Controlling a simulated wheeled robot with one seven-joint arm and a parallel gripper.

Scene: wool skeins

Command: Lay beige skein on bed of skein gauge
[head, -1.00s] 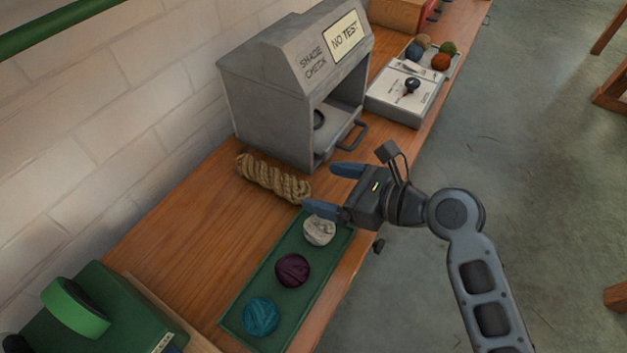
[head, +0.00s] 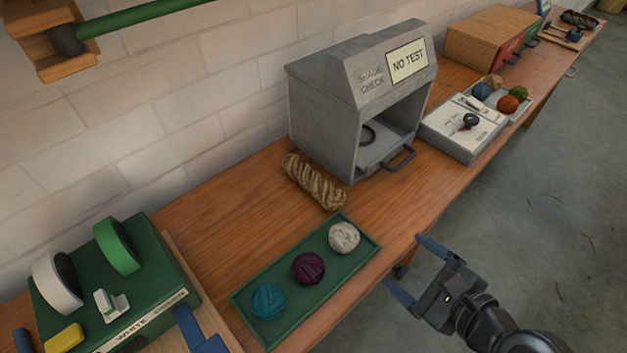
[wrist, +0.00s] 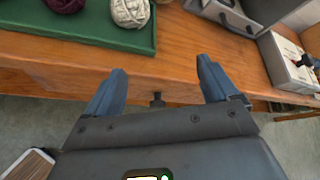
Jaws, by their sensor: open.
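A twisted beige-tan skein (head: 314,181) lies on the wooden bench, between the grey shade check box and the green tray. The wrist view does not show it. My gripper (head: 408,266) is open and empty, off the front edge of the bench and apart from the skein. In the wrist view its two blue fingers (wrist: 161,70) are spread, with the bench edge beyond them. I cannot tell for sure which device is the skein gauge. A green unit (head: 175,257) with upright white and green discs stands at the left end. A white box (head: 462,140) with a black knob stands beyond the shade box.
The green tray (head: 238,298) holds teal, purple and cream balls. The grey shade check box (head: 325,120) reads NO TEST and has an open front. A tray of several balls (head: 525,98) and a wooden cabinet (head: 478,38) stand farther right. Bare bench lies behind the green tray.

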